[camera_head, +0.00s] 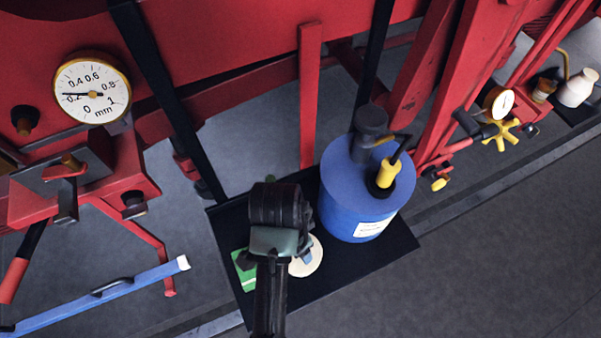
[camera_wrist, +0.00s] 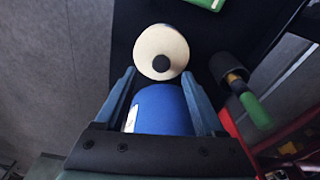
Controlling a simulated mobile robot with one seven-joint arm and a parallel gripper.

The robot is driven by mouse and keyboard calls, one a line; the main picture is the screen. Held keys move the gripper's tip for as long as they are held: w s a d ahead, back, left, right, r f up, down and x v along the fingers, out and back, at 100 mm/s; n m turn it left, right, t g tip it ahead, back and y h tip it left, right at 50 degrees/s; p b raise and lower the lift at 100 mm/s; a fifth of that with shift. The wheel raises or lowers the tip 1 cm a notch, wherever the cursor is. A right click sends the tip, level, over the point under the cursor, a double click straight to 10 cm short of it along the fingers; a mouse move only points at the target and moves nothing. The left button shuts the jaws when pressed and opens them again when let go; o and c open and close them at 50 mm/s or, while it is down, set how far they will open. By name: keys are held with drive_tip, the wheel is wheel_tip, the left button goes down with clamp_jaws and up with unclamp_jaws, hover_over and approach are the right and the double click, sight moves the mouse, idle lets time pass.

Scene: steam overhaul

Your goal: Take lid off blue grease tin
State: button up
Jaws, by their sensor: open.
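A large blue tin (camera_head: 345,210) with a white label stands on a black tray (camera_head: 385,247) in the head view. A grey cylinder and a yellow-bodied fitting are on its top. My gripper (camera_head: 276,260) is open over the tray, to the left of the tin. In the wrist view a blue rounded surface (camera_wrist: 162,108) with a white label edge shows between the open fingers (camera_wrist: 158,76); it looks like the tin. A cream round piece (camera_wrist: 150,48) with a black knob lies beyond the fingertips; it also shows in the head view (camera_head: 314,262), partly hidden. I see nothing held.
A green item (camera_head: 240,275) lies at the tray's left edge. A green-handled tool with a dark head (camera_wrist: 257,110) is right of the fingers in the wrist view. Red machinery with a dial gauge (camera_head: 92,88) stands behind. Open grey floor (camera_head: 480,260) is at right.

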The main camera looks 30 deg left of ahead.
drive_tip(key=shift+w+d+f+p, duration=0.15)
drive_tip(key=shift+f+p, duration=0.1)
drive_tip(key=shift+f, duration=0.65)
drive_tip(key=shift+w+a+f+p, duration=0.15)
drive_tip(key=shift+f+p, duration=0.1)
drive_tip(key=shift+f, duration=0.65)
drive_tip(key=shift+w+d+f+p, duration=0.15)
drive_tip(key=shift+f+p, duration=0.1)
drive_tip(key=shift+f, duration=0.65)
clamp_jaws()
